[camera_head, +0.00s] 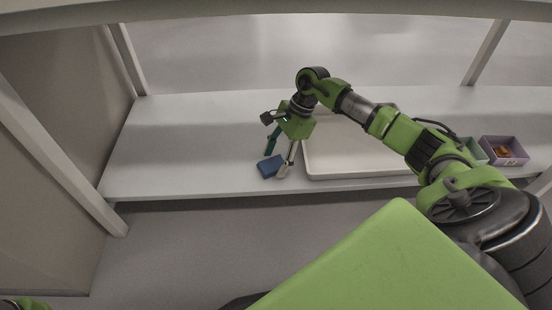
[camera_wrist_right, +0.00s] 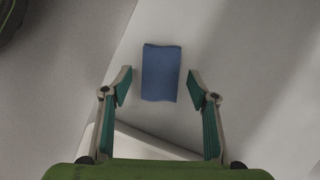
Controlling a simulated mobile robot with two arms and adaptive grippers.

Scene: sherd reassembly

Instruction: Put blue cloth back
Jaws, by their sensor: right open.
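The blue cloth (camera_head: 271,166) lies as a small folded rectangle on the white shelf (camera_head: 180,150), near its front edge and left of the white tray (camera_head: 360,176). In the right wrist view the cloth (camera_wrist_right: 161,73) lies flat between and just beyond the spread fingertips. My right gripper (camera_head: 276,161) is open and empty, pointing down at the cloth. It also shows in the right wrist view (camera_wrist_right: 160,82), with a gap on each side of the cloth. How high the fingertips are above the shelf is hard to tell. My left gripper is not in view.
A purple box (camera_head: 516,158) with orange-brown pieces and a green box (camera_head: 473,147) stand at the right, partly behind my right arm. Shelf posts (camera_head: 127,58) rise at the back. The shelf's left part is clear.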

